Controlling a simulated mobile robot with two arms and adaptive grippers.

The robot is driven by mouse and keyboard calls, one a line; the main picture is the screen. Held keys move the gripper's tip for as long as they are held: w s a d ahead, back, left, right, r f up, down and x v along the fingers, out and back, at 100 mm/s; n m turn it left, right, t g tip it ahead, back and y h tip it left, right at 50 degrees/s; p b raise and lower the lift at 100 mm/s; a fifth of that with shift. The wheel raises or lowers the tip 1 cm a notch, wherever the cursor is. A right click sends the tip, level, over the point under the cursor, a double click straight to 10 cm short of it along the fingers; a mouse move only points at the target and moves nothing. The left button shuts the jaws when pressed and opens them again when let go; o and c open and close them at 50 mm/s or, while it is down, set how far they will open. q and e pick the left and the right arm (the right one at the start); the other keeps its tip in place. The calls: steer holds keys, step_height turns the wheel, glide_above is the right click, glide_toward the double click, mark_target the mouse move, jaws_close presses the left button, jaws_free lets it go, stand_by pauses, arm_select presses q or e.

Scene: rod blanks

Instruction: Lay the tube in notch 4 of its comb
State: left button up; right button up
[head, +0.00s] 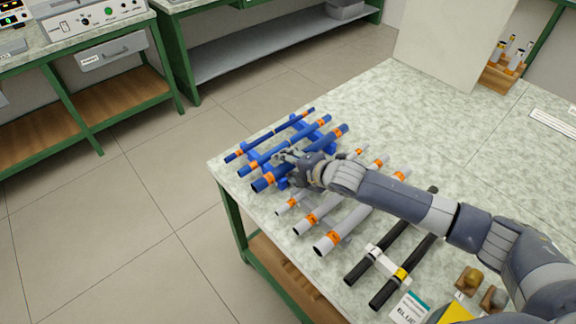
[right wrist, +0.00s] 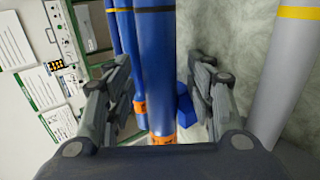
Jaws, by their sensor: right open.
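Three blue tubes with orange bands lie side by side across a blue comb (head: 283,183) at the table's left end: a thin one (head: 262,138), a medium one (head: 257,163) and a thick one (head: 263,185). My right gripper (head: 283,158) is over the thick tube, hiding its middle. In the right wrist view the open fingers (right wrist: 158,88) stand on either side of the thick blue tube (right wrist: 157,60). A blue comb end (right wrist: 185,105) shows beside it. The comb's notches are mostly hidden, so I cannot tell their numbers. My left gripper is out of view.
Several grey tubes (head: 345,228) lie just right of the blue ones, under my right arm. Two black tubes (head: 365,262) rest on a white comb (head: 388,264) farther right. Small wooden blocks (head: 468,280) stand at the front.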

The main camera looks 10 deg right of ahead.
steer(key=v, duration=1.2)
steer(key=shift+d, duration=0.1)
stand_by(0.4)
